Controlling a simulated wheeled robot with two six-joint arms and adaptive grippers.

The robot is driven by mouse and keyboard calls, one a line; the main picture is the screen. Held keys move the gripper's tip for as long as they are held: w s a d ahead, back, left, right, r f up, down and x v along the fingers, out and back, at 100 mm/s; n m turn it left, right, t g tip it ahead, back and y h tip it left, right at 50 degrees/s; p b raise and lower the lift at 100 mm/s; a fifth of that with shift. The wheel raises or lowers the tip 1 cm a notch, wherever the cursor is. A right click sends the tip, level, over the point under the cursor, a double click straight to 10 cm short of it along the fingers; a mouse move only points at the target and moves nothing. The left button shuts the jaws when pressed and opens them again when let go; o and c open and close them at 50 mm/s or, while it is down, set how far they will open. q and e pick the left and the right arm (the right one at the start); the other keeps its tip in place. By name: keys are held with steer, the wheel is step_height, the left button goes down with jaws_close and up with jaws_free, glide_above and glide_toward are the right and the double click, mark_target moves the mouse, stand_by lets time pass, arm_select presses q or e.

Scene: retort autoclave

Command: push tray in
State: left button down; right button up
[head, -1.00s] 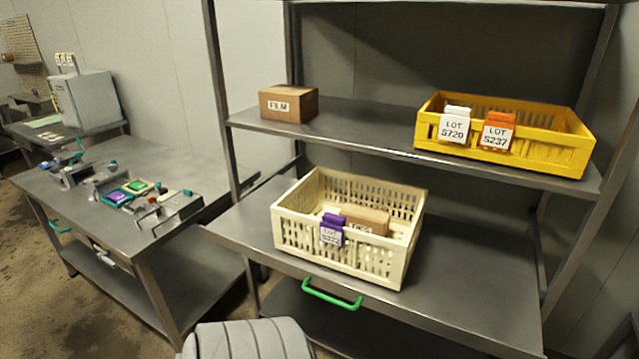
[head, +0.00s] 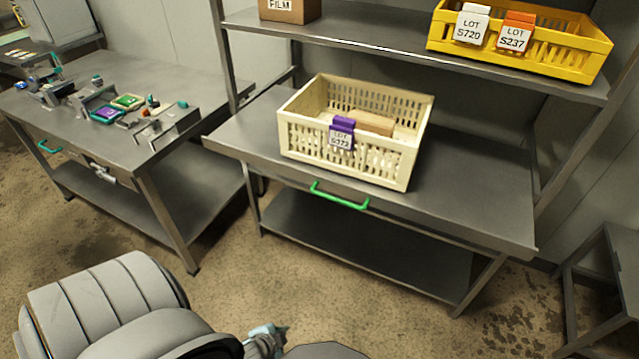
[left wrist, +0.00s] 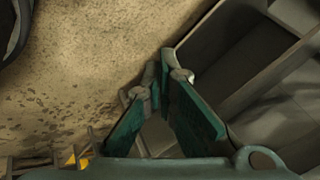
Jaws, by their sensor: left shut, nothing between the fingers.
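The grey metal tray (head: 470,204) is the rack's middle level, with a green handle (head: 338,201) on its front edge. Its front edge stands out beyond the rack's front posts. My left gripper (head: 281,331) is low at the bottom of the head view, in front of and apart from the tray, partly hidden by my arm. In the left wrist view its dark teal fingers (left wrist: 165,72) meet at the tips, empty. My right gripper is not seen.
A yellow crate (head: 560,52) and a FILM box (head: 290,9) sit on the upper shelf. A lower shelf (head: 370,245) lies empty below the tray. A workbench (head: 190,80) with tools stands left, a metal stand (head: 612,270) right. Floor in front is clear.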

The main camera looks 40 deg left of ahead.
arm_select(q)
steer(key=w+a+r+m+t+b, duration=0.1)
steer(key=w+r+m+t, duration=0.3)
steer(key=w+r, duration=0.45)
steer(key=m+t+y+b, duration=0.1)
steer(key=m+t+b, duration=0.1)
steer(key=m+t, duration=0.3)
glide_toward(346, 203)
steer(key=v, duration=0.6)
steer(key=x, duration=1.2)
steer(key=shift+w+f, duration=0.15)
steer(key=shift+w, duration=0.25)
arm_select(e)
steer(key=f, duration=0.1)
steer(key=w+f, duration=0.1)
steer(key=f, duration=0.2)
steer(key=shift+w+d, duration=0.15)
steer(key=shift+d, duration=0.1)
arm_select(q)
steer(key=shift+w, duration=0.1)
